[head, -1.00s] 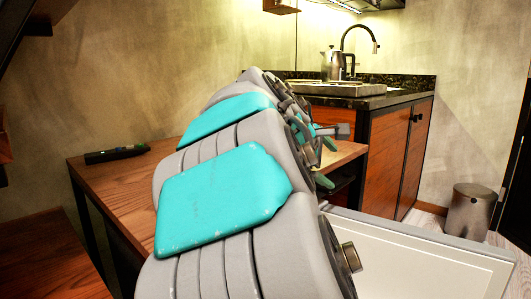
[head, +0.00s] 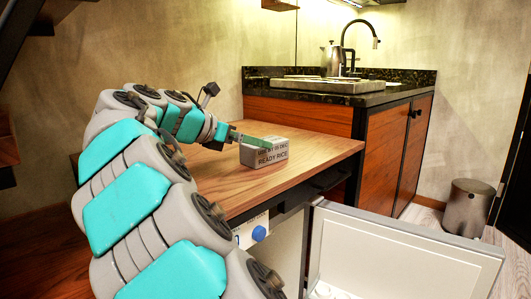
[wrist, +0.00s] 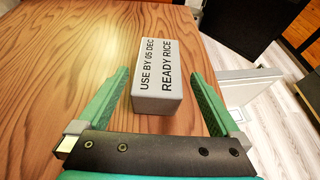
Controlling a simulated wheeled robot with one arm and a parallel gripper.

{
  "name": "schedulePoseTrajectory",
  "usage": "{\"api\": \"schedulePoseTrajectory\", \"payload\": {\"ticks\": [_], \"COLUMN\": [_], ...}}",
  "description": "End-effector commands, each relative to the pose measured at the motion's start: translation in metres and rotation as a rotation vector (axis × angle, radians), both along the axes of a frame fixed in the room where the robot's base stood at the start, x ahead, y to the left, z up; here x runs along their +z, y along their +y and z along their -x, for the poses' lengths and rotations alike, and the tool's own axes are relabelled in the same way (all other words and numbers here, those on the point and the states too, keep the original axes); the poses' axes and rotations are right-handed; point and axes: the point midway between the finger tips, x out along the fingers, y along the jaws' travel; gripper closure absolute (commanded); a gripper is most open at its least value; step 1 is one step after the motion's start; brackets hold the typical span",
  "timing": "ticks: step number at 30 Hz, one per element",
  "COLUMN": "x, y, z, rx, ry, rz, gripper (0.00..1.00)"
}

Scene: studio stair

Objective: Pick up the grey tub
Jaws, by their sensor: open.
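The grey tub (head: 264,154) is a small box-shaped tub lettered "READY RICE" and "USE BY 05 DEC". It sits on the wooden tabletop near its front edge. In the wrist view the tub (wrist: 158,75) lies ahead, its near end around the level of my fingertips and between their lines. My gripper (wrist: 162,85) has green fingers spread wide, with nothing held. In the head view my gripper (head: 240,138) reaches the tub from the left; one finger shows against its top edge, and the other is hidden. I cannot tell whether they touch.
The wooden table (head: 215,180) is bare around the tub. Below it stands an open white door (head: 395,255), with a carton with a blue cap (head: 252,232) beside it. A counter with a metal pot (head: 332,60) is behind. A metal bin (head: 470,208) stands at right.

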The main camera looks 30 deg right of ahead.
Motion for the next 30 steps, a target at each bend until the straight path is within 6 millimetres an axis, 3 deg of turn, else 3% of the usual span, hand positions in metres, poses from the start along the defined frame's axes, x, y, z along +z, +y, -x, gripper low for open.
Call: {"api": "schedulePoseTrajectory", "payload": {"ticks": [14, 21, 30], "x": [-0.021, -0.020, -0.020], "y": [-0.047, -0.050, -0.050], "z": [-0.016, -0.017, -0.017], "rx": [-0.003, 0.000, 0.000], "ry": [0.000, -0.001, -0.002], "rz": [-0.001, 0.001, -0.001], "gripper": [0.00, 0.00, 0.31]}}
